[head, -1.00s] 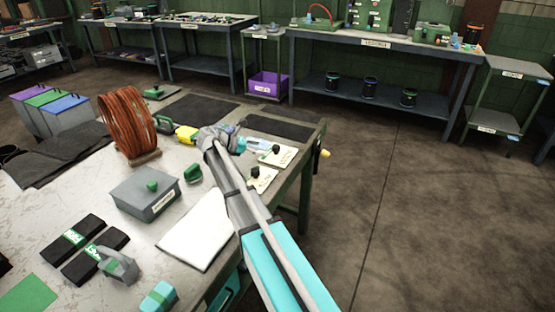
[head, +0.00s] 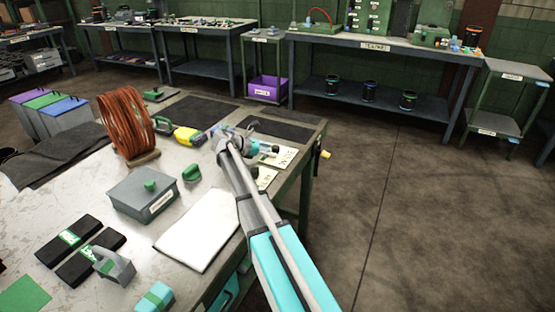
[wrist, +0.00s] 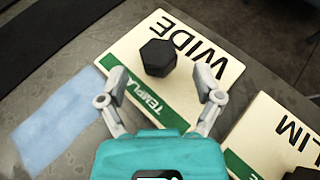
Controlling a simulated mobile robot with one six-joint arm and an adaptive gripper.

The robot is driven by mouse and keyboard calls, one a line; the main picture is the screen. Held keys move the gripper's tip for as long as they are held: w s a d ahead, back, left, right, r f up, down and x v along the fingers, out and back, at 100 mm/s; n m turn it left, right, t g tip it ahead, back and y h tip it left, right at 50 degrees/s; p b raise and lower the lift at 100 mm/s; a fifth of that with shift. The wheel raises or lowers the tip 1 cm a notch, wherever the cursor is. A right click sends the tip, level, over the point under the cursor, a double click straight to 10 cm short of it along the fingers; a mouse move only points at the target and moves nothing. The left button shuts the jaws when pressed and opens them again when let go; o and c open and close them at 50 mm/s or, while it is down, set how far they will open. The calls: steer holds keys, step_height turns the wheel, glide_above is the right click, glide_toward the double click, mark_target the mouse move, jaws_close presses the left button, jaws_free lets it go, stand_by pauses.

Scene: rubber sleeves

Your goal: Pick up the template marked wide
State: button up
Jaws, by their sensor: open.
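The template marked WIDE (wrist: 122,62) is a cream plate with a green band and a black hexagonal knob (wrist: 158,57). It lies flat on the table, below my gripper (wrist: 167,84). My gripper is open, with one finger on each side of the plate's middle in the picture; the knob shows between and slightly beyond the fingertips. Nothing is held. In the head view the plate (head: 287,157) is partly hidden by my gripper (head: 272,150). A second cream template (wrist: 285,125), with the letters LIM visible, lies beside it to the right, cut off by the frame.
A light blue cloth (wrist: 52,125) lies left of the wide template. Dark mats (head: 205,109), a yellow tool (head: 187,136), a copper coil (head: 127,127) and a grey lidded box (head: 140,195) share the table. Open floor (head: 400,220) lies to the right.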

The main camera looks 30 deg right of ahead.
steer(key=shift+s+d+f, duration=0.1)
steer(key=shift+d+f, duration=0.15)
steer(key=shift+d, duration=0.4)
steer(key=shift+c, duration=0.2)
jaws_close()
